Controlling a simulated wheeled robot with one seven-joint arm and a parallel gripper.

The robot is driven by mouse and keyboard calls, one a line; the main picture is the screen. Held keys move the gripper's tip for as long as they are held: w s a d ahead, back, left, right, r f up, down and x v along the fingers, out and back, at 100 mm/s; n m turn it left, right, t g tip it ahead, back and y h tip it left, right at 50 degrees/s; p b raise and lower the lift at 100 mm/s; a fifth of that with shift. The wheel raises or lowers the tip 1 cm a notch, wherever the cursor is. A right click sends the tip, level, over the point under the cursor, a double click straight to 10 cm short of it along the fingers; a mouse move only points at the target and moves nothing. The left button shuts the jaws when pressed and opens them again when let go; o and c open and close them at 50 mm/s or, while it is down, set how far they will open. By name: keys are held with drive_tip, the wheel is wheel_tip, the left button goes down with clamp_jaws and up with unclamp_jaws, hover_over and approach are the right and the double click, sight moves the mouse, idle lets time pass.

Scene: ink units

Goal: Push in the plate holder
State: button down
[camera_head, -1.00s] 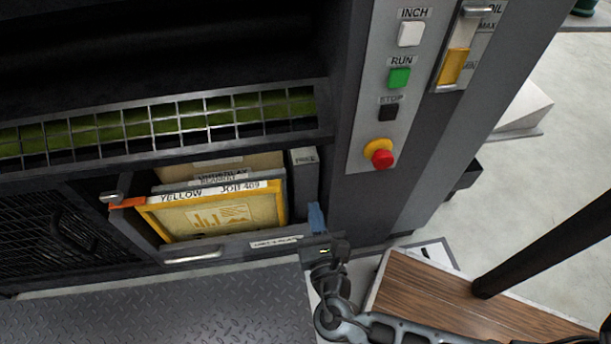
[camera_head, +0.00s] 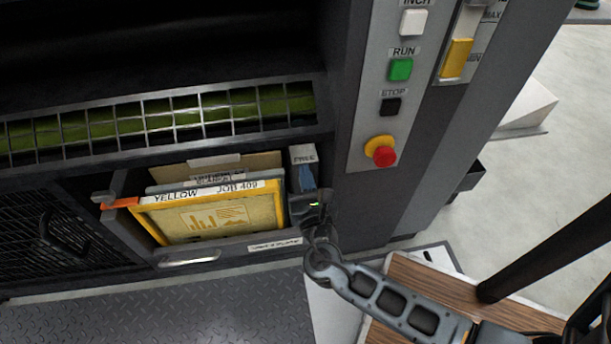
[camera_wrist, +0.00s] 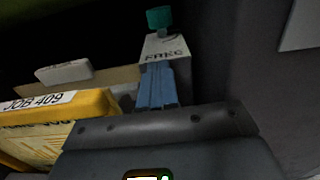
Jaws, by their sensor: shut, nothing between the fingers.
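The plate holder looks like an open pull-out rack with a front lip (camera_head: 225,253) and a metal handle (camera_head: 188,258), low in the dark machine. A yellow framed plate (camera_head: 205,215) labelled YELLOW JOB 409 stands in it, with other panels behind. My gripper (camera_head: 307,178) has shut blue fingertips, seen in the wrist view (camera_wrist: 157,86) close in front of the block. I cannot tell whether they touch it. The rack's right end is partly hidden by my gripper.
A wire guard (camera_head: 170,120) runs above the rack. The control panel at the right carries a green RUN button (camera_head: 400,70) and a red stop knob (camera_head: 383,155). A wooden-topped platform (camera_head: 400,290) is at lower right. A metal tread floor (camera_head: 150,305) lies in front.

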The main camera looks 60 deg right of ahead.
sight(299, 145)
drive_tip(key=x, duration=0.9)
drive_tip(key=shift+w+d+p, duration=0.15)
drive_tip(key=shift+d+p, duration=0.05)
drive_tip(key=shift+p, duration=0.1)
